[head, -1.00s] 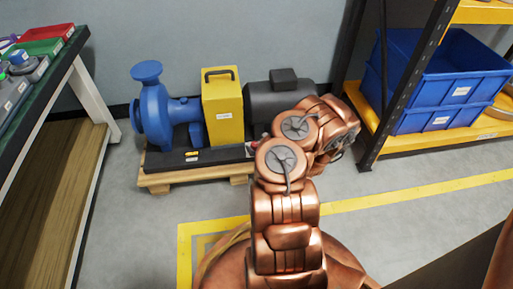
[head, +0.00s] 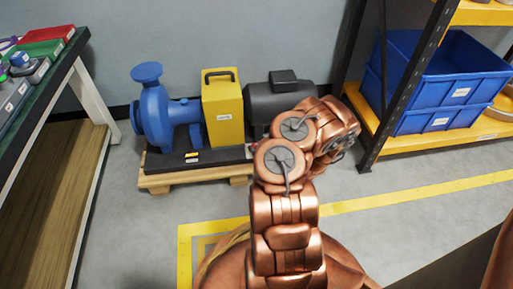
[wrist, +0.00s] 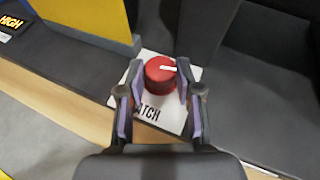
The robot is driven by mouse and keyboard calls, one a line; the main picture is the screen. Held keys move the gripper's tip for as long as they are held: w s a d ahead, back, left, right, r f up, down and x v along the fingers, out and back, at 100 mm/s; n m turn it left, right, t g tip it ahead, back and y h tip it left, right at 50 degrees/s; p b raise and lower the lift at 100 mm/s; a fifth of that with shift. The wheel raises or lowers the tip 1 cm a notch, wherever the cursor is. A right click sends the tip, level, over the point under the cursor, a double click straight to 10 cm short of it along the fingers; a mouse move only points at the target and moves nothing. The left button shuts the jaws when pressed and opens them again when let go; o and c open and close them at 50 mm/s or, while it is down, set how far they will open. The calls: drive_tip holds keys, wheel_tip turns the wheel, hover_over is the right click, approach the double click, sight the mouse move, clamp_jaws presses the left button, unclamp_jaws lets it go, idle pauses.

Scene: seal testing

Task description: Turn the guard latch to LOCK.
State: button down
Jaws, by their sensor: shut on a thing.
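The guard latch is a red round knob (wrist: 160,75) with a white pointer line, on a white plate (wrist: 172,121) with partly covered lettering ending in "ATCH". The pointer points right in the wrist view. My gripper (wrist: 157,82) is shut on the knob, one finger on each side. The yellow guard (head: 222,108) stands on the dark base between the blue pump and the dark motor. In the head view my arm hides the knob and the gripper.
The blue pump (head: 150,108) and motor (head: 280,100) flank the guard on a pallet (head: 190,180). A "HIGH" label (wrist: 10,22) is on the base. Blue bins (head: 455,80) stand on a rack at right. A bench (head: 85,52) is at left.

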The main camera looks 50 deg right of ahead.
drive_tip(key=shift+s+d+f+n+y+p, duration=0.15)
drive_tip(key=shift+n+y+p, duration=0.15)
drive_tip(key=shift+n+y, duration=0.5)
drive_tip(key=shift+d+r+n+y+p, duration=0.1)
drive_tip(key=shift+n+y+p, duration=0.15)
drive_tip(key=shift+n+y, duration=0.5)
drive_tip(key=n+y, duration=0.2)
drive_tip(key=y, duration=0.1)
drive_tip(key=shift+d+f+n+y+p, duration=0.1)
drive_tip(key=shift+d+n+y+p, duration=0.15)
drive_tip(key=shift+p, duration=0.15)
drive_tip(key=shift+d+f+n+g+y+b, duration=0.2)
drive_tip(key=shift+n+g+y, duration=0.4)
drive_tip(key=shift+n+y, duration=0.55)
drive_tip(key=shift+d+r+n+g+y+b, duration=0.1)
drive_tip(key=shift+n+g+y+b, duration=0.2)
drive_tip(key=shift+n+g+y, duration=0.6)
drive_tip(key=shift+w+n+y, duration=0.25)
drive_tip(key=shift+n+y, duration=0.4)
drive_tip(key=shift+y, duration=0.1)
drive_tip(key=shift+b, duration=0.3)
drive_tip(key=c, duration=0.8)
unclamp_jaws()
drive_tip(key=shift+d+r, duration=0.1)
drive_tip(key=shift+r, duration=0.1)
drive_tip(key=shift+o, duration=0.2)
drive_tip(key=shift+r+p, duration=0.15)
drive_tip(key=shift+p, duration=0.15)
drive_tip(key=shift+m+t, duration=0.3)
drive_tip(key=shift+m, duration=0.1)
